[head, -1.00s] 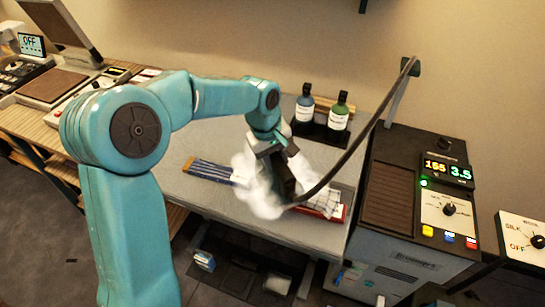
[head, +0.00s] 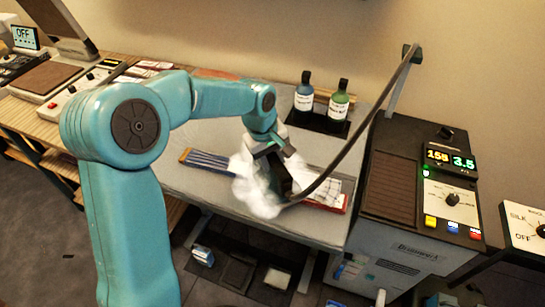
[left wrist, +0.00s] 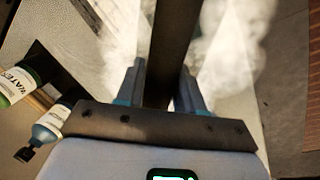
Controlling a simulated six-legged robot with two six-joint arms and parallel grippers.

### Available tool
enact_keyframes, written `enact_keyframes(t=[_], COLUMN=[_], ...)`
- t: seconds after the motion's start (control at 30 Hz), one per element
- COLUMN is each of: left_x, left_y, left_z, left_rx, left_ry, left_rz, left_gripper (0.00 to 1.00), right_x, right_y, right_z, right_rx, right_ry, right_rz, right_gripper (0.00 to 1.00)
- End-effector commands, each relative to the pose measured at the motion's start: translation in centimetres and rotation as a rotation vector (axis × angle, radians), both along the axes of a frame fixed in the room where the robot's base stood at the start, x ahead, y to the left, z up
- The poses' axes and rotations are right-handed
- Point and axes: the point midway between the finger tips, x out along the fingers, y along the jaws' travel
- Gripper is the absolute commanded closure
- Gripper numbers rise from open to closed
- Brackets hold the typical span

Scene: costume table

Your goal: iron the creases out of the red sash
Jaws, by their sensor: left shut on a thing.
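My left gripper (head: 268,154) is shut on the dark steam iron (head: 279,182), low over the grey pressing table (head: 295,235). In the left wrist view, the iron's dark handle (left wrist: 170,45) stands between my left gripper's fingers (left wrist: 161,88). White steam (head: 252,190) surrounds the iron and hides its sole, so I cannot tell whether it touches the cloth. A red strip (head: 337,208), apparently the sash, shows to the right under a pale, lined piece. A blue-striped piece (head: 207,162) lies to the left. Steam hides the middle. My right gripper is not in view.
A blue bottle (head: 304,97) and a green bottle (head: 338,103) stand on a dark tray behind the iron. A black hose (head: 360,137) runs from the iron to a post. A control unit (head: 451,160) reading 155 and 3.5 stands at right.

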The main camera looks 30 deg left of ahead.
Motion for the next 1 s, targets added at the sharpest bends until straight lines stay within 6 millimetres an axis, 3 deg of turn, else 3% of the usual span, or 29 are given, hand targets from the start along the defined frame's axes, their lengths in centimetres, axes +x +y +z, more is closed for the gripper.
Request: enact_keyframes(t=[1.0], left_x=[0.08], left_y=[0.02], left_z=[-0.48], left_rx=[0.0], left_ry=[-0.004], left_rz=[0.0], left_gripper=[1.0], right_x=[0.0], right_y=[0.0], right_z=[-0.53], right_rx=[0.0], right_ry=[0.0], right_rz=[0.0], right_gripper=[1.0])
